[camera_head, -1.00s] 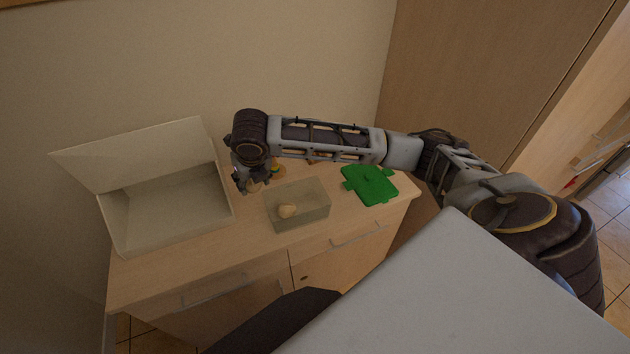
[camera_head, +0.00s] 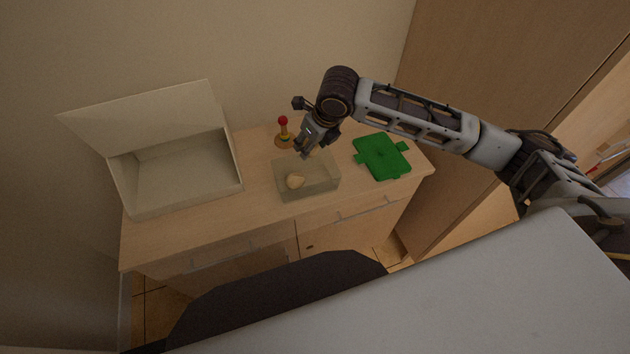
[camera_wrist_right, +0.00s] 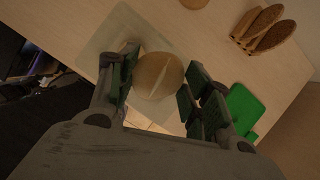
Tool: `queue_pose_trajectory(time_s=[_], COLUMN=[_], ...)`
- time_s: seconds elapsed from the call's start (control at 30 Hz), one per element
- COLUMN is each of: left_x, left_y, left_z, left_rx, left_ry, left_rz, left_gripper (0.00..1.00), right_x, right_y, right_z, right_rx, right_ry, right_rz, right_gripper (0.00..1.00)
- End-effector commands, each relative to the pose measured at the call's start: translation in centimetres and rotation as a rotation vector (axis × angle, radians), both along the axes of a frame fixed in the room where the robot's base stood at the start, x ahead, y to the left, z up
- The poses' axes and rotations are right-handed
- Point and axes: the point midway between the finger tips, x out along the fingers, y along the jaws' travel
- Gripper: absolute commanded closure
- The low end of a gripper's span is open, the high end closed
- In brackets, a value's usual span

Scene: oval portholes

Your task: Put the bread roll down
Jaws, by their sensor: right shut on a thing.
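My right gripper (camera_head: 304,152) is above the back edge of a clear, pale container (camera_head: 322,188) on the wooden top. In the right wrist view the gripper (camera_wrist_right: 160,90) is shut on a round tan bread roll (camera_wrist_right: 158,75) with a pale score line. The container (camera_wrist_right: 100,42) shows beneath it there. In the head view the held roll is mostly hidden by the gripper. Another tan, roll-like piece (camera_head: 295,181) lies inside the container, at its left. My left gripper is not in view.
An open white box (camera_head: 185,185) with a raised lid stands at left. A green lid (camera_head: 382,157) lies right of the container. A red-topped toy (camera_head: 283,132) stands behind. Brown slotted pieces (camera_wrist_right: 262,28) show in the wrist view. Bare wood (camera_head: 257,170) lies between box and container.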

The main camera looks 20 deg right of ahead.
Motion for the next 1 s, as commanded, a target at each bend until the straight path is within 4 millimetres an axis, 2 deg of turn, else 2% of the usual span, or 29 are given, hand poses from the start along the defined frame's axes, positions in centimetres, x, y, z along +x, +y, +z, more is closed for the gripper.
queue_pose_trajectory(time_s=[0.7, 1.0], left_x=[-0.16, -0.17], left_y=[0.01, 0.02], left_z=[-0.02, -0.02], left_rx=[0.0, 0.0], left_ry=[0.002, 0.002], left_rz=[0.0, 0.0], left_gripper=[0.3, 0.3], right_x=[-0.18, -0.22], right_y=[0.91, 0.94], right_z=[0.17, 0.16], right_rx=[-0.002, -0.003], right_ry=[-0.001, -0.001], right_rz=[0.336, 0.38], right_gripper=[0.75, 0.75])
